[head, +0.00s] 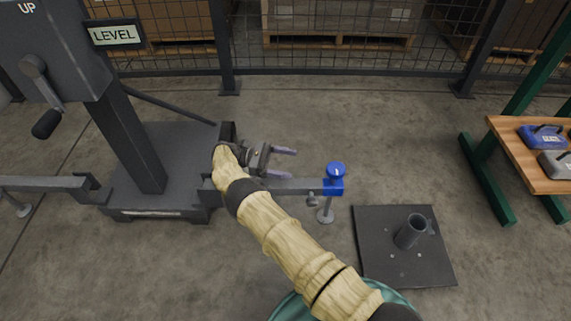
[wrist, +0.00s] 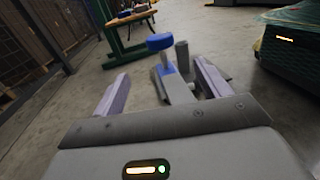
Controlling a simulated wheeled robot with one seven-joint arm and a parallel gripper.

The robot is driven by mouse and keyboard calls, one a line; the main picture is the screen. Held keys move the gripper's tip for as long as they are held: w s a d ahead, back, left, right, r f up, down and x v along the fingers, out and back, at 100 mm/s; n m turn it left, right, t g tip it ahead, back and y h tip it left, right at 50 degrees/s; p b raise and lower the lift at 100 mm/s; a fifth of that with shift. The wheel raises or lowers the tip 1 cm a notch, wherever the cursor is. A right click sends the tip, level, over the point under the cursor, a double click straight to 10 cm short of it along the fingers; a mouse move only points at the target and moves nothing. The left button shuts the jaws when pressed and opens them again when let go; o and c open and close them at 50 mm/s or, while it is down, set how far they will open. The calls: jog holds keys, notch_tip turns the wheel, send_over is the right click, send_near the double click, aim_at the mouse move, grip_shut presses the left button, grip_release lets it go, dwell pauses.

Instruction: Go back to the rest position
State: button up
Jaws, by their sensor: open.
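My gripper (head: 284,162) is at the end of my beige-sleeved arm, in the middle of the head view. Its two pale purple fingers point right and are apart, with nothing between them that I can make out. It is above a grey horizontal beam, left of the blue-capped end (head: 335,172) of that beam. In the wrist view my gripper (wrist: 160,88) is also open. The blue cap (wrist: 160,42) and the beam's end show beyond the fingers there, and I cannot tell how far off they are.
A dark machine column (head: 130,135) with a crank and a LEVEL sign stands left. A black plate with an upright tube (head: 408,232) lies on the floor right of the beam. A wooden bench (head: 520,160) with blue and grey items is far right. A mesh fence (head: 340,40) runs behind.

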dwell(0.3)
jog(key=s+d+r+m+g+y+p, duration=0.15)
jog(key=d+r+m+y+p, duration=0.45)
jog(key=d+r+y+p, duration=0.7)
jog(key=s+d+r+m+t+y+p, duration=0.15)
jog(key=s+r+m+t+p, duration=0.3)
jog(key=s+r, duration=0.75)
jog(key=s+d+r+m+t+y+p, duration=0.1)
jog(key=s+r+m+t+y+p, duration=0.35)
jog(key=s+r, duration=0.7)
notch_tip(320, 180, up, 40)
jog(key=w+g+h+p, duration=0.1)
jog(key=w+p, duration=0.1)
jog(key=p, duration=3.7)
jog(key=shift+m, duration=0.4)
jog(key=shift+g, duration=0.25)
